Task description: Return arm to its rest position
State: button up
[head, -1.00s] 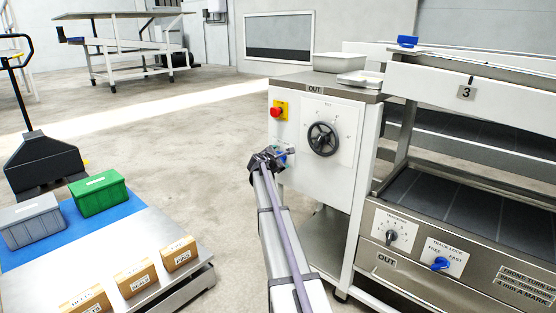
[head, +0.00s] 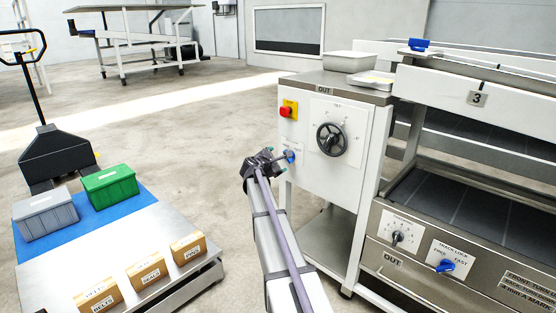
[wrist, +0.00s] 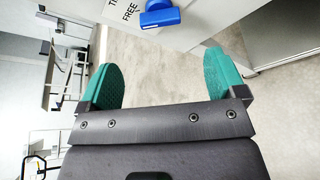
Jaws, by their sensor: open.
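My gripper (head: 278,161) is at the end of my arm in the head view, just left of the white machine cabinet (head: 322,190). In the wrist view my gripper (wrist: 162,78) has its two green fingers wide apart, with only floor visible between them. A blue knob (head: 290,156) is on the cabinet front beside the fingertips. A blue knob (wrist: 160,14) with a FREE label also shows beyond the fingers in the wrist view, apart from them.
The cabinet carries a black handwheel (head: 332,139) and a red button (head: 286,112). A flat cart (head: 160,240) with a green bin (head: 109,186), a grey bin (head: 45,214) and small boxes (head: 145,270) stands at left. Open floor (head: 200,130) lies between.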

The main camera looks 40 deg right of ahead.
dwell(0.5)
jog(key=s+a+f+m+g+y, duration=0.4)
jog(key=s+a+f+m, duration=0.3)
jog(key=s+a+m, duration=0.35)
jog(key=s+a+f+m+g+y, duration=0.1)
jog(key=s+a+f+y, duration=0.15)
jog(key=s+a, duration=0.65)
jog(key=s+a+f+m+g+y, duration=0.15)
jog(key=s+a+y, duration=0.25)
jog(key=s+a, duration=0.55)
jog(key=s+a+f+m+g+y, duration=0.1)
jog(key=s+a+f+y, duration=0.3)
jog(key=a, duration=0.8)
notch_tip(320, 180, up, 38)
jog(key=a+h+p, duration=0.1)
jog(key=p, duration=3.4)
jog(key=shift+a+t, duration=0.15)
jog(key=shift+t, duration=0.2)
